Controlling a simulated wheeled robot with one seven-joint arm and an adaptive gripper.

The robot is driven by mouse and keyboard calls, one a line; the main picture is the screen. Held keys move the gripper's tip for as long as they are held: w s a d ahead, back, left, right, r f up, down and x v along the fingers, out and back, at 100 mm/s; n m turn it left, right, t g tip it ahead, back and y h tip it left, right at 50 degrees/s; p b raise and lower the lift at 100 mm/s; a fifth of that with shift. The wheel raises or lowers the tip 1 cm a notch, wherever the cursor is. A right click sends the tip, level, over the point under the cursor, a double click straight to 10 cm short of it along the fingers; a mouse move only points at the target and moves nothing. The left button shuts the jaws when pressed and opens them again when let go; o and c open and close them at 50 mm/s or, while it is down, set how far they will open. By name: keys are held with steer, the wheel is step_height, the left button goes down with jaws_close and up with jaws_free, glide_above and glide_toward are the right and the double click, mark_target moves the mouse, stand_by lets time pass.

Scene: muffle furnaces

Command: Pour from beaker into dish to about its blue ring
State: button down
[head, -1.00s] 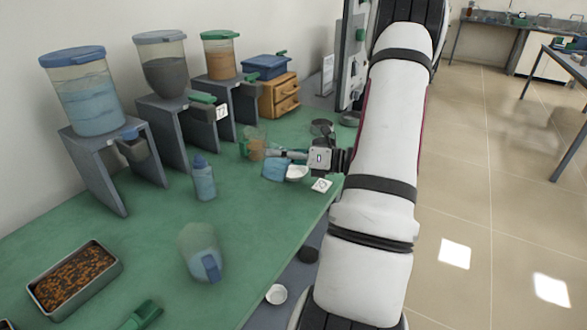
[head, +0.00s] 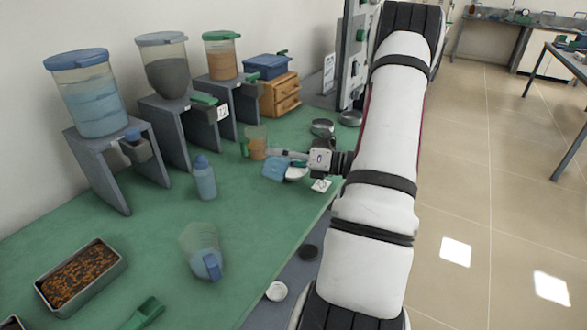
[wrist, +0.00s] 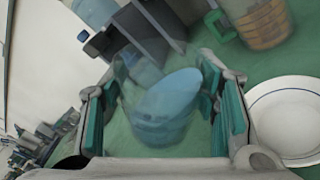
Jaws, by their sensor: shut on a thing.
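My gripper (head: 287,158) is shut on a clear beaker (head: 274,169) holding blue liquid. In the wrist view, the beaker (wrist: 150,112) sits between the green finger pads, and its liquid surface (wrist: 168,94) lies at a slant to the gripper. The white dish (head: 296,175) stands on the green bench just beside the beaker, partly covered by it and the gripper in the head view. In the wrist view, the dish (wrist: 288,122) is at the right, with a thin blue ring inside its rim. Its visible inside looks white; I cannot make out any liquid there.
A green-handled jug with tan contents (head: 258,149) stands close behind the beaker. A numbered card (head: 320,185) lies in front of the dish, near the bench edge. Metal bowls (head: 321,127) are farther back. Hopper stands (head: 100,165) line the wall. The bench between bottle (head: 204,178) and beaker is clear.

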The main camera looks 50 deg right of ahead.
steer(key=shift+d+f+m+p, duration=0.25)
steer(key=shift+m+p, duration=0.6)
steer(key=shift+m, duration=0.15)
stand_by(2.8)
steer(key=shift+a+r+n, duration=0.2)
steer(key=shift+r+n, duration=0.05)
steer(key=shift+n, duration=0.45)
steer(key=n, duration=0.3)
steer(key=shift+a+r+n+g, duration=0.2)
steer(key=shift+n+g, duration=0.2)
